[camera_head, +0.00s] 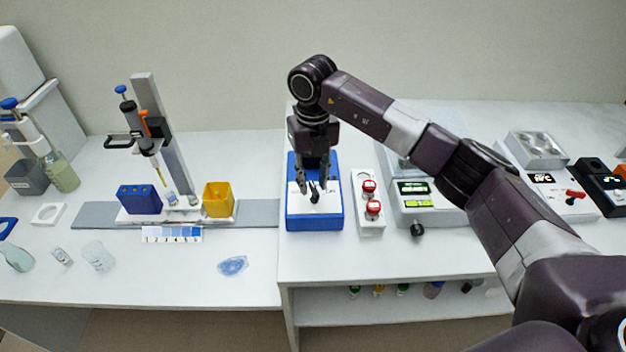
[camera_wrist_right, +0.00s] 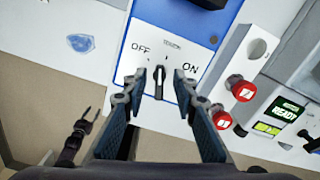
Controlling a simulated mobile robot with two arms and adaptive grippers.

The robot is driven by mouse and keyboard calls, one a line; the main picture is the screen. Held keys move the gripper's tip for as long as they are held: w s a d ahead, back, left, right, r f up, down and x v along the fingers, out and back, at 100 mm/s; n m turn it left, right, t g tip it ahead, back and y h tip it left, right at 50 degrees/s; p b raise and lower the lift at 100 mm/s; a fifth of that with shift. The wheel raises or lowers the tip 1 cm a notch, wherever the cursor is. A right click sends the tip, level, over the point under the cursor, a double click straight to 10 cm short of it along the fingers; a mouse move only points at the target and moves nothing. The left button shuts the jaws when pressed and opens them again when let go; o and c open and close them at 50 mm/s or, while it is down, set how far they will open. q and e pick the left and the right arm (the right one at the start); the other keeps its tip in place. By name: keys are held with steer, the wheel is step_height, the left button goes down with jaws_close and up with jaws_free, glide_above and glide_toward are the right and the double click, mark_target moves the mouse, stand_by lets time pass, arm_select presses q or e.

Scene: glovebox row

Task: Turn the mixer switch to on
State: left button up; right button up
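The mixer is a blue box (camera_head: 294,215) with a white panel, left of the red-buttoned box in the head view. In the right wrist view its panel (camera_wrist_right: 171,24) reads OFF on the left and ON on the right. The black switch knob (camera_wrist_right: 159,84) stands below and between these labels, its upper end leaning nearer OFF. My right gripper (camera_head: 315,184) is pointed down at the panel. It is open, with one fingertip on each side of the knob and small gaps visible. A dark jointed part, probably my left gripper (camera_wrist_right: 84,122), shows small in the right wrist view.
A white box with red buttons (camera_head: 360,222) stands close right of the mixer, beside a device with green displays (camera_head: 432,214). A black knob (camera_head: 417,230) is in front. A pipette stand (camera_head: 165,130) and yellow container (camera_head: 218,200) are left.

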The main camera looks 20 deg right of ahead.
mark_target(313, 185)
step_height(313, 185, up, 12)
stand_by(0.6)
steer(key=shift+f, duration=0.1)
